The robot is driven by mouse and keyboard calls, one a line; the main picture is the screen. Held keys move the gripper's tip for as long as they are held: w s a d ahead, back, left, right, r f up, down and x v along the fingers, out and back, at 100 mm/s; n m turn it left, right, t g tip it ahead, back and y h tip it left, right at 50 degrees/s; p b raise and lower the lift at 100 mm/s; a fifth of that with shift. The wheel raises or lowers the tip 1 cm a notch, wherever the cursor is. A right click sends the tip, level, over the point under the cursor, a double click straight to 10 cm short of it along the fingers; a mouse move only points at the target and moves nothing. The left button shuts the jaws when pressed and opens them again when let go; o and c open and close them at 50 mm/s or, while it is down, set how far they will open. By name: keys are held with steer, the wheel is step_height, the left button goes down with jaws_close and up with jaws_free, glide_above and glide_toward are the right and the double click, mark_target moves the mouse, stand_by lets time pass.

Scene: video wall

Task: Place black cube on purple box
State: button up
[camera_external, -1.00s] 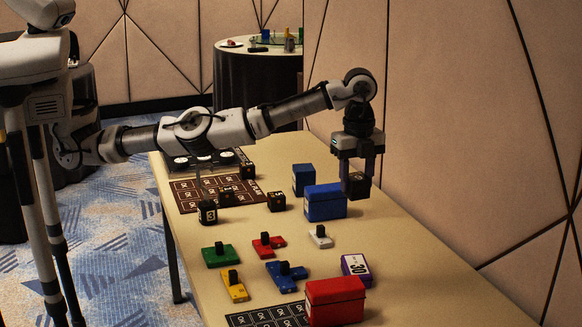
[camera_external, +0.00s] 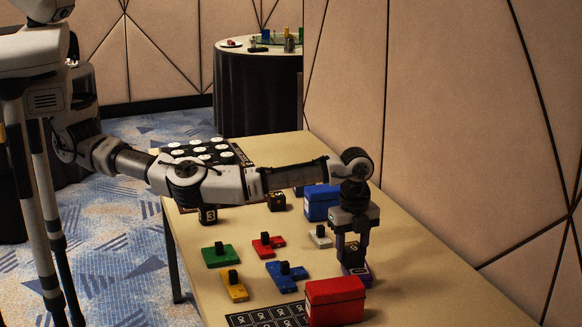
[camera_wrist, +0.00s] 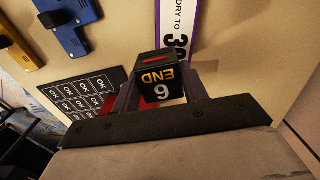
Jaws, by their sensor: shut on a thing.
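My gripper (camera_external: 351,250) is shut on a black cube (camera_external: 351,259), low over the right side of the table. In the wrist view the cube (camera_wrist: 160,88) sits between the two fingers and shows "END" and a 9 or 6. The purple box (camera_external: 362,276) lies right below the cube and is partly hidden by it and the gripper. Its white, purple-edged label with black print (camera_wrist: 180,22) shows beyond the cube in the wrist view. I cannot tell whether the cube touches the box.
A red box (camera_external: 335,301) stands just left of and in front of the purple box. A blue box (camera_external: 320,203) stands behind. Blue (camera_external: 286,276), yellow (camera_external: 234,287), red (camera_external: 268,245), green (camera_external: 217,255) and white (camera_external: 319,237) pieces lie to the left. The front right table is clear.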

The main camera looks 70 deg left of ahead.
mark_target(355, 249)
steer(key=shift+f, duration=1.2)
steer(key=shift+f, duration=0.15)
steer(key=o, duration=1)
step_height(355, 249, up, 12)
steer(key=shift+r+b, duration=0.2)
steer(key=shift+b, duration=1)
